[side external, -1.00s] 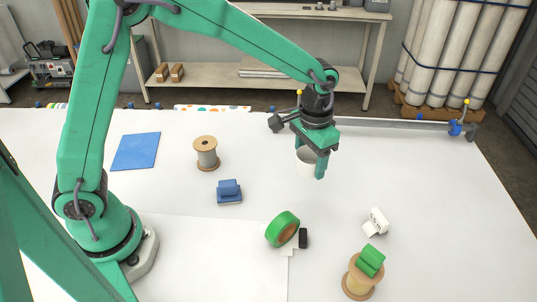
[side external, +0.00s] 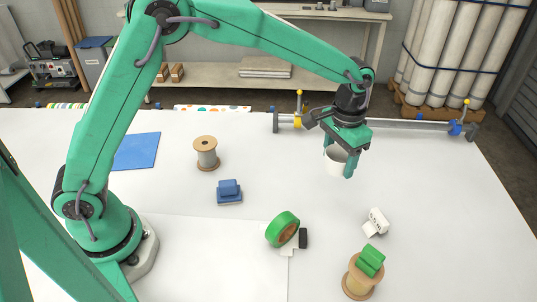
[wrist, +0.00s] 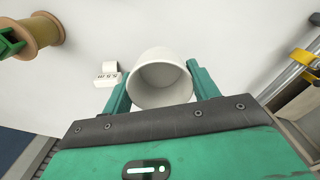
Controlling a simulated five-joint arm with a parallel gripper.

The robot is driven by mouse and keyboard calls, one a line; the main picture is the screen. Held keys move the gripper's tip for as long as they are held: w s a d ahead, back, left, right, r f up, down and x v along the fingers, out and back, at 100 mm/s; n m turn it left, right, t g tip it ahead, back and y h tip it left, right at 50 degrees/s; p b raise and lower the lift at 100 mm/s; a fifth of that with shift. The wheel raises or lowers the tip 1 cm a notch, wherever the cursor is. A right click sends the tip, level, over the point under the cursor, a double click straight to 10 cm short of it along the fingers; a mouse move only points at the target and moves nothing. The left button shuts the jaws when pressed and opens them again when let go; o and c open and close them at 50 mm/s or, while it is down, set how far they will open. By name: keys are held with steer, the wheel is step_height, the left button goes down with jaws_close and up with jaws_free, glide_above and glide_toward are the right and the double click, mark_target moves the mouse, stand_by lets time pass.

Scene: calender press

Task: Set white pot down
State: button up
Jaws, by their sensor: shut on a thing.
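The white pot (side external: 336,161) is a round, open-topped cup. My gripper (side external: 338,163) is shut on it, with one green finger on each side. The pot looks upright in the side view. The wrist view shows the white pot (wrist: 161,80) between the two fingers of my gripper (wrist: 160,88), its round opening facing the camera and its inside empty. The white table (side external: 420,165) is below it. I cannot tell for sure whether the pot's bottom touches the table.
A white labelled block (side external: 376,222) and a spool with a green block on top (side external: 362,273) lie nearer the front. A green tape roll (side external: 282,229), a blue block (side external: 229,192) and another spool (side external: 206,153) stand left. A metal rail (side external: 400,124) runs behind. Table right of the pot is clear.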

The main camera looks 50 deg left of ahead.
steer(key=w+d+m, duration=0.1)
steer(key=w+d, duration=0.5)
steer(key=d, duration=0.3)
steer(key=shift+w+d, duration=0.15)
steer(key=shift+d, duration=0.1)
steer(key=shift+f, duration=0.15)
glide_above(369, 176)
step_height(369, 176, down, 7)
steer(key=shift+w+r, duration=0.1)
steer(key=shift+w, duration=0.05)
steer(key=shift+f, duration=2.05)
steer(key=shift+f, duration=0.2)
steer(key=o, duration=1)
steer(key=shift+c, duration=0.2)
